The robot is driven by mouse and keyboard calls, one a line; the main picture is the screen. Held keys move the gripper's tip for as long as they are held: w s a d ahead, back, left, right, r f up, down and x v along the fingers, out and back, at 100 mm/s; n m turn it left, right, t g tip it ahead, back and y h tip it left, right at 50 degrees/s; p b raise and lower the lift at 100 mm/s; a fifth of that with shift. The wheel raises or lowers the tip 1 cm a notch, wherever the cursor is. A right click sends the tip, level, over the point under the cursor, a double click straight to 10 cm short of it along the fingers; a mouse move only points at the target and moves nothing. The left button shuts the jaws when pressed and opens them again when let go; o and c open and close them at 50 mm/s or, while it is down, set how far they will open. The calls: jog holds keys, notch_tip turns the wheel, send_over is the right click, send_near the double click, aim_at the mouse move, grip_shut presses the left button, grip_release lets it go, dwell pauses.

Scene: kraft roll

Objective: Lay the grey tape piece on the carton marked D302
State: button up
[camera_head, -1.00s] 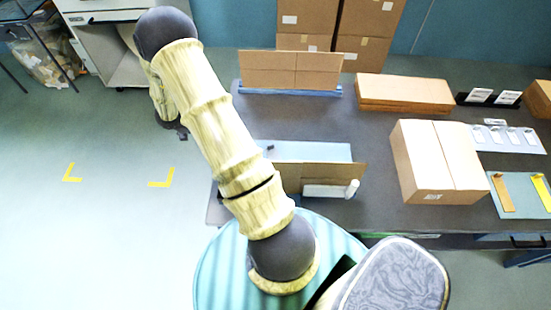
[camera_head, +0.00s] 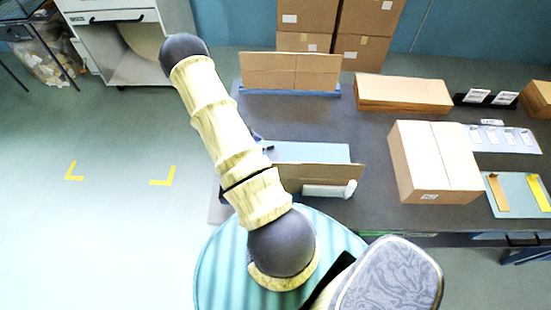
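A closed tan carton (camera_head: 432,165) stands on the dark table, right of centre. It has a small white label on its front face, too small to read, so I cannot tell whether it is D302. I cannot make out a grey tape piece. An orange-brown strip (camera_head: 497,192) and a yellow strip (camera_head: 538,192) lie on a blue-grey mat (camera_head: 517,207) at the right. My arm crosses the left of the view and hides most of my gripper. A small dark part beside the arm, over the table's left side, may belong to it; its fingers and any held thing cannot be made out.
Flat cartons (camera_head: 403,93) lie at the back. A pale card board (camera_head: 503,138) lies at the right. The table's middle is clear.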

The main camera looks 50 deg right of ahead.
aim_at(275, 147)
dwell(0.3)
jog(key=shift+p+x, duration=1.2)
jog(key=shift+x, duration=1.35)
jog(key=shift+d, duration=0.1)
grip_shut()
